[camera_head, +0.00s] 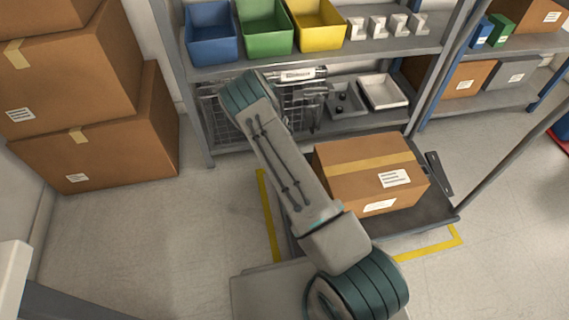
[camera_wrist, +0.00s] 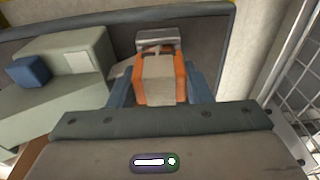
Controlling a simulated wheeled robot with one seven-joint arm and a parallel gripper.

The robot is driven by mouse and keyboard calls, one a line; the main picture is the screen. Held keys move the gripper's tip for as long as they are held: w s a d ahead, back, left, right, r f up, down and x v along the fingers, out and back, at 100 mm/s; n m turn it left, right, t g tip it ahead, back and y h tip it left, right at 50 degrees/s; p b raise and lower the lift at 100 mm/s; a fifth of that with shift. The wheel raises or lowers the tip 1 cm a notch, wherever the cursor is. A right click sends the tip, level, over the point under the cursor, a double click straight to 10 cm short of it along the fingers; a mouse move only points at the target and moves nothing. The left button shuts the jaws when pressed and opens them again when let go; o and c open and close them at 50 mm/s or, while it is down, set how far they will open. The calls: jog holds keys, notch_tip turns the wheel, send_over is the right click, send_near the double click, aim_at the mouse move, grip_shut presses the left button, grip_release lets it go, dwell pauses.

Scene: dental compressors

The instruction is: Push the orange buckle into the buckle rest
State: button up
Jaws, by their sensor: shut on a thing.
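The orange buckle (camera_wrist: 180,78) shows in the wrist view as two orange sides around a beige middle. My gripper (camera_wrist: 161,82) is shut on it, with one blue-grey finger on each side. Just beyond the buckle is a grey metal bracket (camera_wrist: 158,34), which looks like the buckle rest. The buckle's far end is close to it or partly in it; I cannot tell how deep. In the head view my arm reaches to the lower shelf, and the gripper, buckle and rest are hidden.
A grey-green block with a blue knob (camera_wrist: 27,71) stands left of the buckle. A wire mesh (camera_wrist: 298,70) is on the right. In the head view, a cardboard box (camera_head: 365,175) sits on a cart, and shallow trays (camera_head: 382,92) lie on the lower shelf.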

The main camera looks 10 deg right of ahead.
jog(key=shift+f, duration=0.1)
jog(key=o, duration=1.1)
jog(key=r+p, duration=0.1)
jog(key=r, duration=0.3)
jog(key=a+r+p, duration=0.1)
jog(key=r+p, duration=0.1)
jog(key=r, duration=0.3)
jog(key=r+p, duration=0.2)
jog(key=r, duration=0.2)
jog(key=shift+a+r, duration=0.35)
